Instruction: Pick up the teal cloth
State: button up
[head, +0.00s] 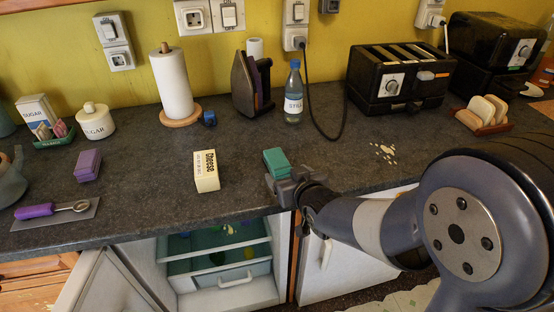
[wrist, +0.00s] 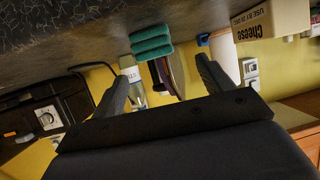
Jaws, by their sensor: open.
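The teal cloth (head: 277,161) is a small folded stack lying on the dark counter near its front edge. In the wrist view the teal cloth (wrist: 151,41) shows its layered folds, just beyond the fingertips and between their lines. My gripper (head: 287,184) is at the counter's front edge, close to the near side of the cloth and partly covering it. In the wrist view my gripper (wrist: 168,70) has its fingers spread apart with nothing held between them. I cannot tell whether a finger touches the cloth.
A cheese box (head: 206,171) stands left of the cloth. A bottle (head: 293,95), an iron (head: 246,85) and a paper towel roll (head: 172,85) stand behind. A black toaster (head: 400,78) is back right. A purple cloth (head: 88,165) lies left. An open drawer (head: 220,270) is below.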

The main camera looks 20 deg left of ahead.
aim_at(283, 169)
jog(key=shift+x, duration=1.5)
jog(key=shift+d+f+p+x, duration=0.1)
jog(key=shift+p+x, duration=0.15)
jog(key=shift+x, duration=0.6)
jog(key=shift+d+f+p+x, duration=0.15)
jog(key=shift+p+x, duration=0.15)
jog(key=shift+x, duration=0.55)
jog(key=shift+d+f+p+x, duration=0.1)
jog(key=shift+p+x, duration=0.15)
jog(key=shift+x, duration=0.6)
jog(key=shift+w, duration=0.1)
jog(key=shift+c, duration=0.4)
jog(key=c, duration=0.9)
